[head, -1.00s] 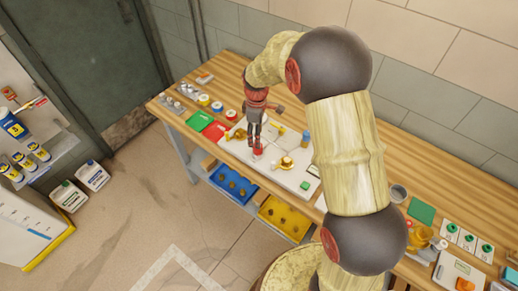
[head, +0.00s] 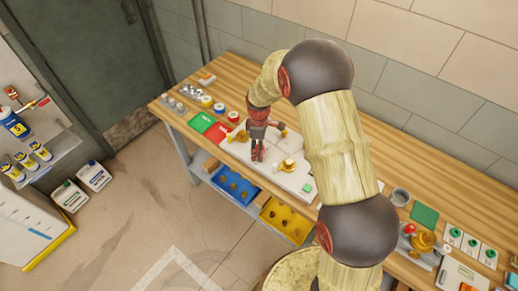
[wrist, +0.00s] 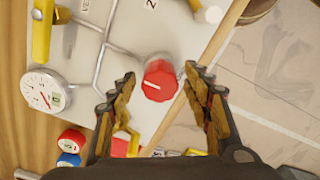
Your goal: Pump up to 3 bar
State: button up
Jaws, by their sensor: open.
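In the wrist view a red round knob (wrist: 160,80) with a white line on top sits on the pale panel (wrist: 140,42). A yellow handle (wrist: 42,30) is at the upper left. In the head view my gripper (head: 257,155) is over the panel (head: 238,148) and hides the knob.
A brass and white fitting (head: 288,165) and a green button (head: 307,188) are on the panel. Green (head: 201,121) and red (head: 216,132) pads and several tape rolls lie to the left. Blue (head: 236,186) and yellow (head: 286,219) bins sit below.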

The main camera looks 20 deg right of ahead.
jog(key=shift+c, duration=0.8)
jog(key=c, duration=1)
jog(key=shift+m, duration=0.3)
jog(key=m, duration=0.3)
jog(key=shift+w, duration=0.1)
jog(key=m, duration=0.5)
jog(key=shift+d, duration=0.1)
jog(key=m, duration=0.4)
jog(key=shift+d+m, duration=0.1)
jog(key=shift+m, duration=2.4)
